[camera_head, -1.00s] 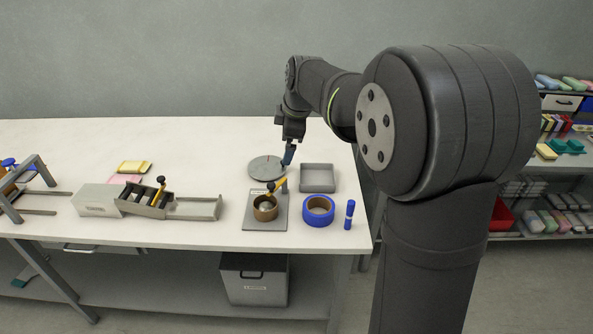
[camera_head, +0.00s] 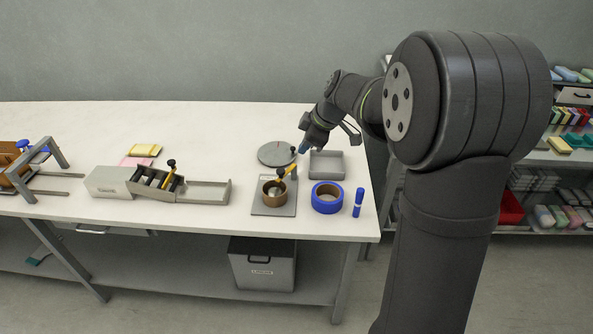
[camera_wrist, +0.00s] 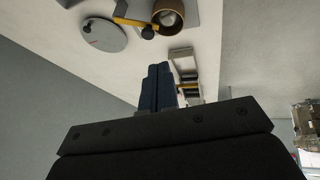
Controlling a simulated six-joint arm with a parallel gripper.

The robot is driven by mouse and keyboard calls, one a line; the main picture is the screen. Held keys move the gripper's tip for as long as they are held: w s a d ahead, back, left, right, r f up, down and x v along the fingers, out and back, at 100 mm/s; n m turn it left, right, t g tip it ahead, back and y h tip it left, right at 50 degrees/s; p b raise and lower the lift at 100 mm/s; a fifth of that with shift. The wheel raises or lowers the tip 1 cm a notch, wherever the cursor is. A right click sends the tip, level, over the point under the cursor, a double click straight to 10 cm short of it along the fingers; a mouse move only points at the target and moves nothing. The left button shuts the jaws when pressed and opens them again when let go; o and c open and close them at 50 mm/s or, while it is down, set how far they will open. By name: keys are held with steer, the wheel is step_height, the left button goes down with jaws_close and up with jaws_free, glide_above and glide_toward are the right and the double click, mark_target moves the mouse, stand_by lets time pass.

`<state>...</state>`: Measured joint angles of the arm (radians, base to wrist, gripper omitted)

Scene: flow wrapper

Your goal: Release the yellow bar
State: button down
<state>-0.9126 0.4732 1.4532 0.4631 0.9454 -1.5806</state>
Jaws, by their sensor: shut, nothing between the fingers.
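A yellow bar (camera_head: 288,172) with a black knob at one end stands at the far side of a brown ring (camera_head: 274,191) on a grey plate (camera_head: 262,209). In the wrist view the yellow bar (camera_wrist: 131,21) runs beside the brown ring (camera_wrist: 170,14), its black knob close to the rim. I cannot tell whether the knob touches the ring. My gripper (camera_head: 302,149) is tilted above the bench, behind and right of the bar and apart from it. In the wrist view its blue fingers (camera_wrist: 157,72) are together and empty.
A round grey disc (camera_head: 275,154) lies behind the bar. A grey tray (camera_head: 326,164), a blue roll (camera_head: 327,207) and a blue marker (camera_head: 358,203) stand to the right. A second yellow bar (camera_head: 169,181) with a black knob sits at a drawer unit (camera_head: 108,183). Bare bench lies behind.

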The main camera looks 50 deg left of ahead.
steer(key=w+d+f+m+g+y, duration=0.1)
steer(key=w+d+f+m+y, duration=0.2)
steer(key=f, duration=0.5)
steer(key=shift+w+d+m+y, duration=0.45)
steer(key=shift+d+m, duration=0.25)
steer(key=shift+m, duration=0.3)
glide_toward(282, 176)
step_height(282, 176, down, 3)
steer(key=shift+s+a+f, duration=0.1)
steer(key=shift+s+a, duration=0.05)
steer(key=shift+a, duration=0.75)
steer(key=shift+s+a+f, duration=0.1)
steer(key=shift+s+a, duration=0.05)
steer(key=shift+a, duration=0.7)
